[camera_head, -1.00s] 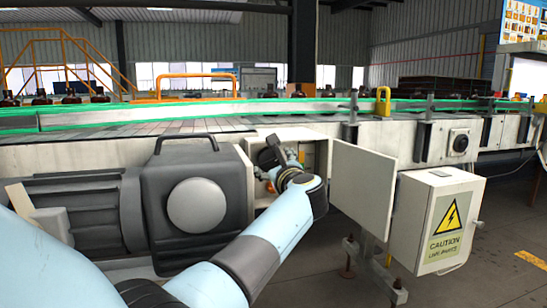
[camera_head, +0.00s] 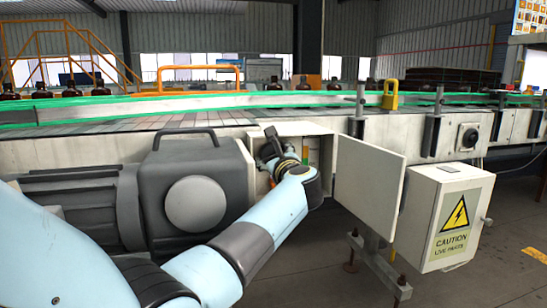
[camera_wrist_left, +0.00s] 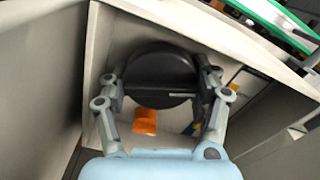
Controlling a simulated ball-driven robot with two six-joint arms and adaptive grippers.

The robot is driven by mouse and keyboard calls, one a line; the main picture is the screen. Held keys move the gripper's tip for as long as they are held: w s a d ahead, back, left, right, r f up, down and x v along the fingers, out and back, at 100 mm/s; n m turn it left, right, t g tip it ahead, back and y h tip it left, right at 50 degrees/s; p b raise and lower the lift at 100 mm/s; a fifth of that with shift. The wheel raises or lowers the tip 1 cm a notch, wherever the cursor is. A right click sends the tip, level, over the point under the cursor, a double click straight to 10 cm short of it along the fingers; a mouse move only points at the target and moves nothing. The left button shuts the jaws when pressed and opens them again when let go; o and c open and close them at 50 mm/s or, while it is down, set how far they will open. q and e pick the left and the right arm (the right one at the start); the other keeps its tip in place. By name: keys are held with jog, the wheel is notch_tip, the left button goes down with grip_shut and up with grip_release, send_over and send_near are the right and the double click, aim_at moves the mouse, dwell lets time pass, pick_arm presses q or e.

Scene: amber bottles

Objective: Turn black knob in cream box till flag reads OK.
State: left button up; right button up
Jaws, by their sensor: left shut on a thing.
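The cream box (camera_head: 300,130) is set in the side of the conveyor, its door (camera_head: 368,185) swung open to the right. In the left wrist view, the round black knob (camera_wrist_left: 155,75) sits inside the box with a raised bar across it. My left gripper (camera_head: 273,155) reaches into the box. Its two fingers are shut on the knob, one on each side in the left wrist view (camera_wrist_left: 160,82). An orange patch (camera_wrist_left: 145,121) shows below the knob; I cannot read a flag on it. My arm hides much of the inside in the head view. My right gripper is not in view.
A dark grey motor housing (camera_head: 195,190) stands close left of the box. A cream caution box (camera_head: 443,215) stands right of the open door. The conveyor with its green rail (camera_head: 300,97) runs above, with amber bottles (camera_head: 70,88) at the left.

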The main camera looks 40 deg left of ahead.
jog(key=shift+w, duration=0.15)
pick_arm(q)
jog(key=shift+m, duration=0.4)
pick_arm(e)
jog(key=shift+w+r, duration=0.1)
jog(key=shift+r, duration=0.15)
pick_arm(q)
jog(key=shift+r+m+p, duration=0.1)
jog(key=shift+m+p, duration=0.55)
jog(key=shift+m, duration=0.05)
jog(key=m+p, duration=0.2)
jog(key=m, duration=0.2)
jog(key=m+p, duration=0.2)
jog(key=m, duration=0.2)
jog(key=shift+s+m+p, duration=0.1)
jog(key=shift+m+p, duration=0.3)
jog(key=shift+a+m+p, duration=0.1)
jog(key=shift+m+p, duration=0.55)
jog(key=shift+m, duration=0.75)
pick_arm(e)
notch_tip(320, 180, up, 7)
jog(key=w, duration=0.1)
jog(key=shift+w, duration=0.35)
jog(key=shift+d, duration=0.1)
pick_arm(q)
jog(key=o, duration=0.9)
